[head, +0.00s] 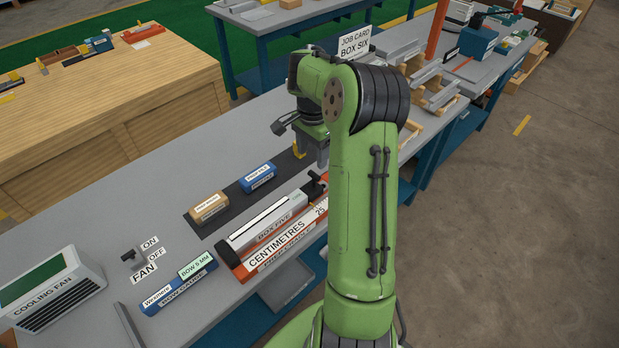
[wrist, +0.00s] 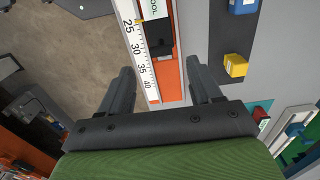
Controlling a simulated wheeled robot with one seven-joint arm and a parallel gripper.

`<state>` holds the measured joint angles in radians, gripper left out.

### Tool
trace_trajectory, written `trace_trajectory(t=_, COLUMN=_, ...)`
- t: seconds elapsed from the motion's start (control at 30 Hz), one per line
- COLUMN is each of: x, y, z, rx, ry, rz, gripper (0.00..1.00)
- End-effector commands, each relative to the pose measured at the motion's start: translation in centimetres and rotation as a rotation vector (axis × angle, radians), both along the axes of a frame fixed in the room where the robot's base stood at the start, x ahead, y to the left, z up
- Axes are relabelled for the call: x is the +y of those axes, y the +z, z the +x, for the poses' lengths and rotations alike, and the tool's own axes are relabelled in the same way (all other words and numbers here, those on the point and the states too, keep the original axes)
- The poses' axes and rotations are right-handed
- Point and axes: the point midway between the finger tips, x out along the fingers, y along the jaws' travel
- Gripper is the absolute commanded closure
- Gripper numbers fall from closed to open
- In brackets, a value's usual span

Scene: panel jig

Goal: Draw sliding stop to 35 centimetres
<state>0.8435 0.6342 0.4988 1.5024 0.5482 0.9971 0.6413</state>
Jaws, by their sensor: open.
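The panel jig (head: 262,250) is a long orange base with a white centimetre scale. A black sliding stop (head: 316,184) with a raised knob stands on it near the 25 label. In the wrist view, the scale (wrist: 139,50) shows marks 25, 30, 35 and 40. A dark part there (wrist: 160,45), seemingly the stop, lies in the orange channel near the 25 to 30 marks; its exact reading cannot be told. My gripper (wrist: 161,82) is open and empty, fingers on either side of the rail, nearer the 40 end. In the head view my arm hides the jig's far end.
A tan block (head: 208,208) and a blue block (head: 258,177) lie on a dark mat behind the jig. A yellow block (wrist: 235,65) is right of the gripper.

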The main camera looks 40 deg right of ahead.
Motion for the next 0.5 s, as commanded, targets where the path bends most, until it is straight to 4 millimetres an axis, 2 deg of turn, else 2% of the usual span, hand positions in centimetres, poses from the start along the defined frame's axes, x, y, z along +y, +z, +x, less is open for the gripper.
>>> trace_trajectory(t=0.03, x=0.0, y=-1.6, z=-0.1, rx=0.003, ry=0.0, rz=0.003, gripper=0.36)
trace_trajectory(t=0.1, x=0.0, y=-3.4, z=-0.1, rx=0.003, ry=0.001, rz=0.003, gripper=0.36)
trace_trajectory(t=0.3, x=0.1, y=-7.7, z=-0.1, rx=0.001, ry=0.002, rz=0.002, gripper=0.36)
trace_trajectory(t=0.5, x=0.0, y=-9.5, z=0.0, rx=-0.001, ry=0.003, rz=0.0, gripper=0.36)
